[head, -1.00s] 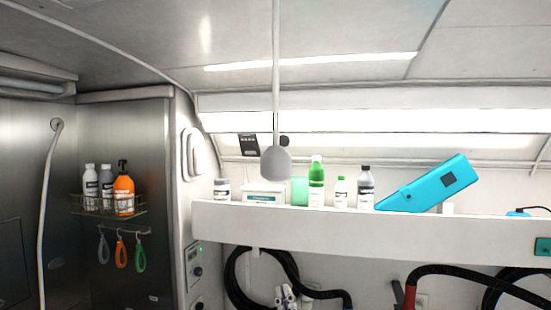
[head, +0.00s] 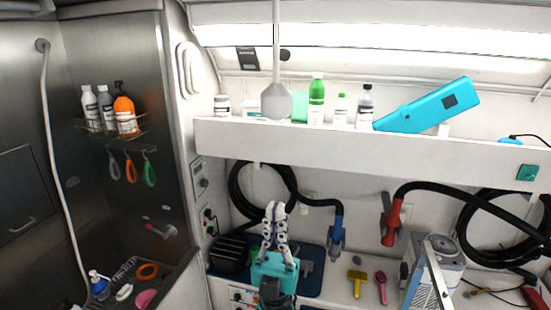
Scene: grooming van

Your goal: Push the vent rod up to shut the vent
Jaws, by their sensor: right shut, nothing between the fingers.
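The vent rod (head: 276,42) hangs down from above the top edge of the head view. It is thin and pale and ends in a grey rounded knob (head: 276,101) in front of the shelf. The vent itself is out of view. My right gripper (head: 275,209) points upward below the knob, with a clear gap between them. Its fingers are shut and empty. It is in front of the wall under the shelf. My left gripper is not in view.
A white shelf (head: 360,141) behind the knob carries several bottles and a blue tilted device (head: 430,106). Black hoses (head: 470,200) hang below it. A counter (head: 345,290) holds a yellow brush (head: 357,283) and a grey machine (head: 437,265). A steel wash stall is at left.

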